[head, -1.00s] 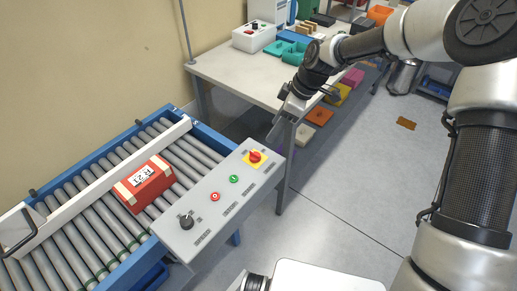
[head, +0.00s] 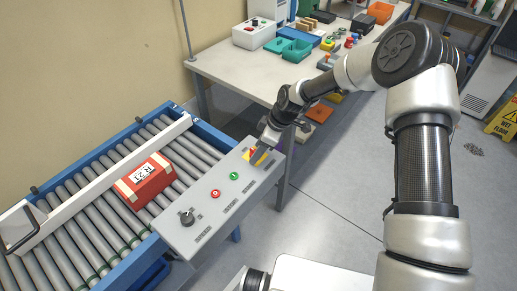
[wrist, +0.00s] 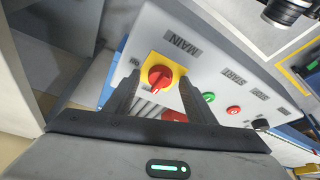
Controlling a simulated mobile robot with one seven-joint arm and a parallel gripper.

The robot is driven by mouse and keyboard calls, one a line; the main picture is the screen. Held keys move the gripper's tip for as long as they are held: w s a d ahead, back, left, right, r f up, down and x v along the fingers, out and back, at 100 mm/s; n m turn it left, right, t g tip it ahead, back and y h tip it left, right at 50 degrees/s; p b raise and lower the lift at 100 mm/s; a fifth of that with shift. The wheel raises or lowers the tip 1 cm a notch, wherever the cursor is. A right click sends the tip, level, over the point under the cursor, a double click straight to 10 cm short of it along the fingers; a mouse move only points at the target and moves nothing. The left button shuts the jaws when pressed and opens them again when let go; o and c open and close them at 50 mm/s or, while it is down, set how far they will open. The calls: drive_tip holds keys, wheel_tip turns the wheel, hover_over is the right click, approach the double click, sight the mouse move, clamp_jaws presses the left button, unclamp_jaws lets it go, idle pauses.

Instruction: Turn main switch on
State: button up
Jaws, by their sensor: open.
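The main switch (wrist: 160,78) is a red rotary knob on a yellow square plate, under the label MAIN in the wrist view. In the head view the switch (head: 254,156) sits at the far end of the grey control panel (head: 205,205), partly covered by my gripper. My gripper (head: 262,150) is just above that end of the panel. In the wrist view its two fingers (wrist: 157,92) are apart, with the knob showing between and slightly beyond their tips. Nothing is held. I cannot tell whether the fingers touch the knob.
A green START button (head: 234,176), a red button (head: 215,194) and a black knob (head: 187,217) are on the same panel. A roller conveyor (head: 100,225) with a red box (head: 143,181) lies left. A white table (head: 235,70) with several bins stands behind.

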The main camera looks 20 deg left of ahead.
drive_tip(key=c, duration=1)
drive_tip(key=shift+c, duration=0.2)
